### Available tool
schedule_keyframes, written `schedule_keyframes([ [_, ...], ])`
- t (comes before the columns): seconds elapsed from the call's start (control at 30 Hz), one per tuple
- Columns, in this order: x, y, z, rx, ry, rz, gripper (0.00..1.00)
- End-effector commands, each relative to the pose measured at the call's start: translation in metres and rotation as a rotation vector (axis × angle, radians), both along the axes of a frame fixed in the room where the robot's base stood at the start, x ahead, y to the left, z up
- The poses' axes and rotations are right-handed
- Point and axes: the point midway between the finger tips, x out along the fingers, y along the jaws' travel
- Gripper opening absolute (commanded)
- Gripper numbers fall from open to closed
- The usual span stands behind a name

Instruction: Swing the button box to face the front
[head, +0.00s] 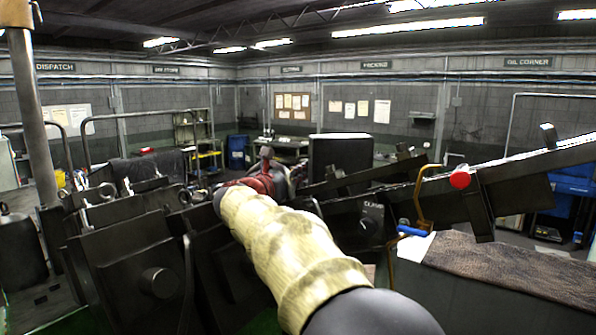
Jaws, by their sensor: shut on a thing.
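A dark, square-edged box (341,152), which I take to be the button box, stands just beyond the end of my arm at the picture's middle. Its visible side is plain and black, and no buttons show on it. My gripper (268,160) is at the box's left, past the red wrist part and the cream sleeve of my arm. It is small, dark and partly hidden by my wrist. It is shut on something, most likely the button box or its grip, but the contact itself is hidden.
Dark machine plates (130,250) fill the lower left. A long dark beam (540,165) with a red knob (460,179) slopes across the right. A brown-mat-topped bench (520,265) is at lower right.

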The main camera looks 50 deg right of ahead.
Motion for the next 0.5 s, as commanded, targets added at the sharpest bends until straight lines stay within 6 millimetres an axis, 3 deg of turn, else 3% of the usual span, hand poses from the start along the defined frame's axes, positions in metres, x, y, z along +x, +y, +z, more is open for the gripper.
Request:
schedule_keyframes([
  [0.5,0.023,-0.021,0.006,-0.002,0.002,-0.230,0.00],
])
